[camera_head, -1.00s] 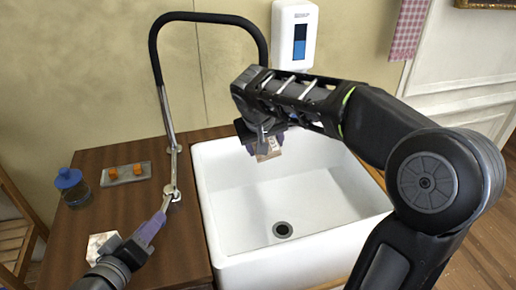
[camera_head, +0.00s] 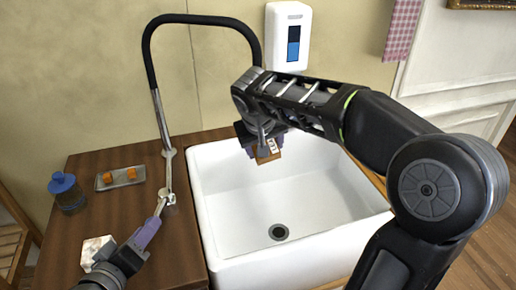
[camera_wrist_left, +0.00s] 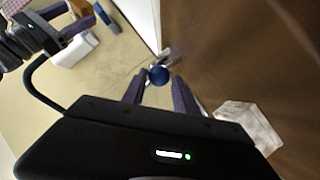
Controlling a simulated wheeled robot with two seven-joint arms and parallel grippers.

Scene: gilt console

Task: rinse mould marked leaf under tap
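My right gripper (camera_head: 262,145) is at the end of the arm that comes in from the right. It is shut on a small wooden mould (camera_head: 268,155) with a pale marked face, held tilted above the back of the white sink. The mark is too small to read. The tap (camera_head: 168,150) has a black hose arched toward the sink; its end is hidden behind my right arm. My left gripper (camera_head: 152,224) is at the tap's lever. In the left wrist view its fingers (camera_wrist_left: 159,92) stand apart, with a blue knob (camera_wrist_left: 158,75) between or just beyond their tips.
The white sink (camera_head: 205,215) has a dark drain and is empty. On the wooden counter (camera_head: 110,215) are a pale block (camera_head: 93,249) beside my left gripper, a blue-lidded jar (camera_head: 66,190) and a tray (camera_head: 135,180) with orange pieces. A dispenser (camera_head: 290,35) hangs on the wall.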

